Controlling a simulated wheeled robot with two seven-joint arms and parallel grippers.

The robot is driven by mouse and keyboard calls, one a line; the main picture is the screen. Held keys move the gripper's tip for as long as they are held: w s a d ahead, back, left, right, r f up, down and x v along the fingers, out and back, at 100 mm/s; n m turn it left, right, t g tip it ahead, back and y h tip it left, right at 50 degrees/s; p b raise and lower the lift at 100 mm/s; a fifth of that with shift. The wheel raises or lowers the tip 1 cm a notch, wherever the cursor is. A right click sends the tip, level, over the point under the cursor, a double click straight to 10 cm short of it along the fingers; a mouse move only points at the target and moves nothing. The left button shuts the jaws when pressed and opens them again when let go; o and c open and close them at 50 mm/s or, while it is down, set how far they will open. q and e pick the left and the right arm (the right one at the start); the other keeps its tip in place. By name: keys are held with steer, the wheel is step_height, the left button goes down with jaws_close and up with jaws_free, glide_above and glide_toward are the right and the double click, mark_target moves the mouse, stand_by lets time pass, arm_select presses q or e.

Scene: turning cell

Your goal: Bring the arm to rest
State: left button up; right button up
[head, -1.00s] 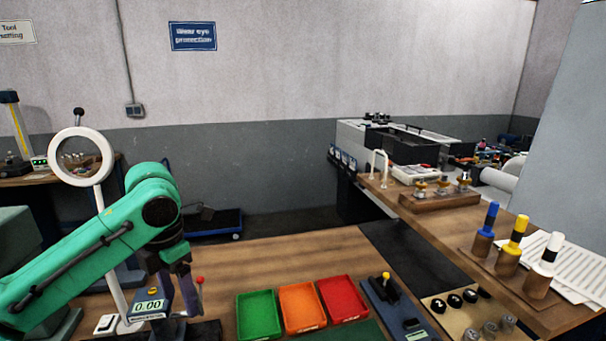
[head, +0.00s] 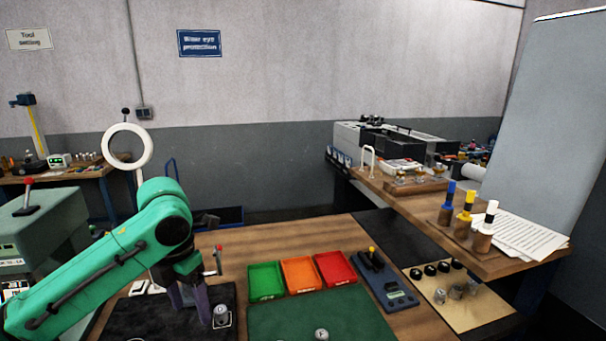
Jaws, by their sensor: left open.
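My left arm comes in from the left, and its gripper (head: 190,308) points down over the black mat (head: 135,322) at the front left of the bench. Its two fingers stand apart with nothing visible between them. A small grey metal part (head: 221,315) stands on the mat just right of the fingers; I cannot tell whether they touch. My right gripper is not in view.
Green (head: 265,281), orange (head: 301,275) and red (head: 335,268) trays stand behind a green mat (head: 280,320), which bears another metal part (head: 321,335). A ring lamp (head: 127,147) stands behind my arm. A board with knobs and metal parts (head: 460,310) lies right.

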arm_select(q)
steer(key=s+d+f+n+t+h, duration=0.2)
steer(key=s+d+f+n+h, duration=0.1)
steer(key=d+f+n, duration=1.05)
steer(key=s+a+f+n+y, duration=0.1)
steer(key=s+a+f+n, duration=0.3)
steer(key=n, duration=0.4)
steer(key=s+a+f+n+t+y, duration=0.1)
steer(key=s+a+f+n, duration=0.25)
steer(key=a+n, duration=0.4)
steer(key=s+a+f+n+y, duration=0.15)
steer(key=s+a+n, duration=0.3)
steer(key=n, duration=0.45)
steer(key=s+f+g+b, duration=0.1)
steer(key=s+f+b, duration=0.15)
steer(key=f, duration=1.35)
steer(key=s+f+b, duration=0.1)
steer(key=f+b, duration=0.3)
steer(key=f, duration=1.1)
steer(key=s+a+f+g+b, duration=0.1)
steer(key=s+a+f+b, duration=0.1)
steer(key=s+f, duration=1.4)
steer(key=shift+a+f+b, duration=0.2)
steer(key=shift+f+b, duration=0.55)
steer(key=shift+f, duration=0.05)
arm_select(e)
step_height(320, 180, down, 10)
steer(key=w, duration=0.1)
